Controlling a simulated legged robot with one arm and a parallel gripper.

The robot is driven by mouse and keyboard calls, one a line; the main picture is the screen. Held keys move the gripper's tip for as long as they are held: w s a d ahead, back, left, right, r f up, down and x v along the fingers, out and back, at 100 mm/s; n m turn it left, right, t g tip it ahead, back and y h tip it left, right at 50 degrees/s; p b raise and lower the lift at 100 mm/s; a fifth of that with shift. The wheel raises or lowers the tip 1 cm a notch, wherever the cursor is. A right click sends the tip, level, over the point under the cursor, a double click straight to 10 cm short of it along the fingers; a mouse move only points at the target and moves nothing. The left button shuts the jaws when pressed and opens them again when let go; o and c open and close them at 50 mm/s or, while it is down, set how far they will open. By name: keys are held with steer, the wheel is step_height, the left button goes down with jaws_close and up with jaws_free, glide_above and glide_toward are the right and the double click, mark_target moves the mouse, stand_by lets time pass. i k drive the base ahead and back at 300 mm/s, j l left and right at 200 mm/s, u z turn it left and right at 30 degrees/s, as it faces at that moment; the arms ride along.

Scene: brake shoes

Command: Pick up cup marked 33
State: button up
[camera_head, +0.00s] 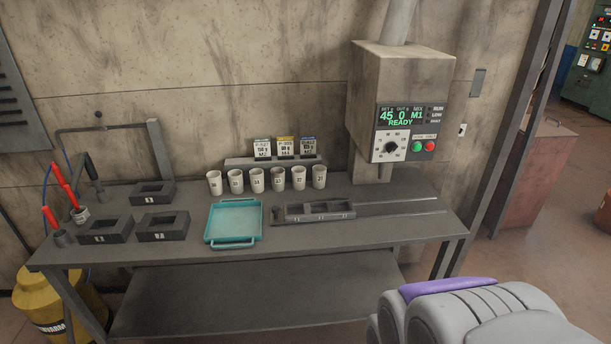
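A row of several white cups stands upright at the back of the grey workbench (330,238). From left to right I see a first cup (214,183), a second cup (236,181), a third cup (257,180), a fourth cup (278,179), a fifth cup (298,178) and a last cup (319,177). They carry small dark numbers, too small to read surely, so I cannot tell which one is marked 33. My gripper is not in view. Only a grey and purple part of my own body shows at the lower right.
A teal tray (233,241) and a dark compartmented holder (320,218) lie in front of the cups. Labelled packets stand on a shelf (272,161) behind them. Dark square blocks (163,236) are at left. A control machine (405,100) stands at right.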

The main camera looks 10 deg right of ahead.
mark_target(278, 180)
steer(key=i+j+z, duration=0.4)
steer(key=j, duration=0.25)
steer(key=i+j+z, duration=0.15)
steer(key=j, duration=0.25)
steer(key=i+j+z, duration=0.2)
steer(key=j, duration=0.2)
steer(key=i+j+z, duration=0.2)
steer(key=j, duration=0.2)
steer(key=j+z, duration=0.2)
steer(key=j, duration=0.25)
steer(key=i, duration=0.05)
